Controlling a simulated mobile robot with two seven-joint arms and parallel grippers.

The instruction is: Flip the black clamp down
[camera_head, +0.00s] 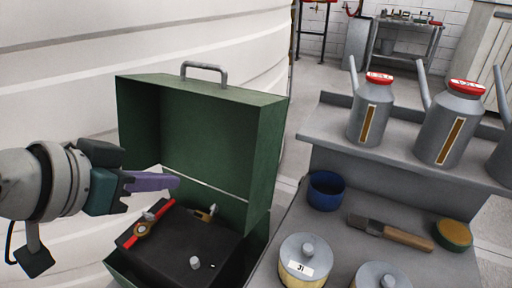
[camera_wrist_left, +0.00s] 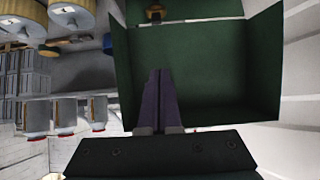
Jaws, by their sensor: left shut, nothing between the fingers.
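An open green case (camera_head: 200,124) stands left of centre with its lid raised; the green interior also fills the wrist view (camera_wrist_left: 205,65). Inside it is a black pump unit (camera_head: 170,245) with a red bar, a brass fitting (camera_head: 204,216) and a small grey knob. I cannot clearly pick out the black clamp. My left gripper (camera_head: 174,183) has purple fingers, shut and empty, in front of the open lid and above the unit. The fingers also show in the wrist view (camera_wrist_left: 162,75). My right gripper is not in view.
A grey bench (camera_head: 330,222) stands right of the case, with a blue cup (camera_head: 326,190), a brush (camera_head: 392,232) and lidded tins. Grey oil cans (camera_head: 371,112) with red caps stand on its raised shelf. A large white tank (camera_head: 70,60) is behind the case.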

